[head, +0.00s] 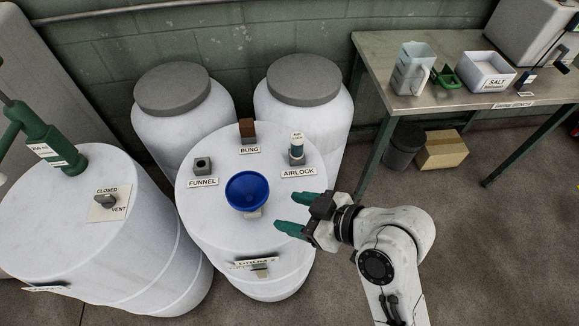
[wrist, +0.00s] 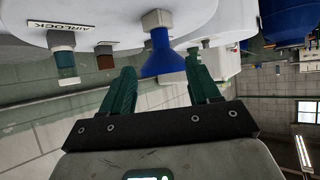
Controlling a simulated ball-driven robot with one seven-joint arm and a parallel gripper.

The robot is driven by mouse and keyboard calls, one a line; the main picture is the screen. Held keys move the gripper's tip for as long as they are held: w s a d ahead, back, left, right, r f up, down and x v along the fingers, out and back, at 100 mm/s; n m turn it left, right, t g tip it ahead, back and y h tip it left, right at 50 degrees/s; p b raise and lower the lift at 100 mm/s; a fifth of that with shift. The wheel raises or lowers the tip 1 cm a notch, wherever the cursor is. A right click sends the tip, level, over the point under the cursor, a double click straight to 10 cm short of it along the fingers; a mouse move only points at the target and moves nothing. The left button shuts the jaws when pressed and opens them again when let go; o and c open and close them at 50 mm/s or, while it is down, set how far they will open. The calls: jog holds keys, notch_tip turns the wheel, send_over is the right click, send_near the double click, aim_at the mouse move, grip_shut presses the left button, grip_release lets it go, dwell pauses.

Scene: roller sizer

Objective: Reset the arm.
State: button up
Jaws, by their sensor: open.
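My gripper (head: 300,216) is at the right front side of the middle white drum (head: 220,235) in the head view. Its green fingers are apart with nothing between them, pointing left toward a blue funnel (head: 248,190) on the drum top. The funnel stands apart from the fingers. In the wrist view the picture is turned over; the gripper fingers (wrist: 155,90) are spread, and the blue funnel (wrist: 162,55) shows beyond them. My arm reaches in from the lower right.
The drum top also holds a brown bung (head: 247,129), an airlock (head: 296,148) and a grey funnel holder (head: 203,165). A drum with a vent valve (head: 105,201) stands left. A metal bench (head: 375,50) with a jug (head: 412,70) and salt tub (head: 486,72) stands right.

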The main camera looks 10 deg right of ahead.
jog(key=s+d+f+m+g+h, duration=0.3)
jog(key=s+d+f+m+h, duration=0.1)
jog(key=s+d, duration=0.5)
jog(key=s+d+f+m+g+h, duration=0.3)
jog(key=s+d+f+m+h, duration=0.2)
jog(key=s+d, duration=0.5)
notch_tip(320, 180, down, 4)
jog(key=d+m, duration=0.2)
jog(key=shift+s+d+r, duration=0.15)
jog(key=shift+s+d, duration=0.05)
jog(key=shift+d, duration=0.1)
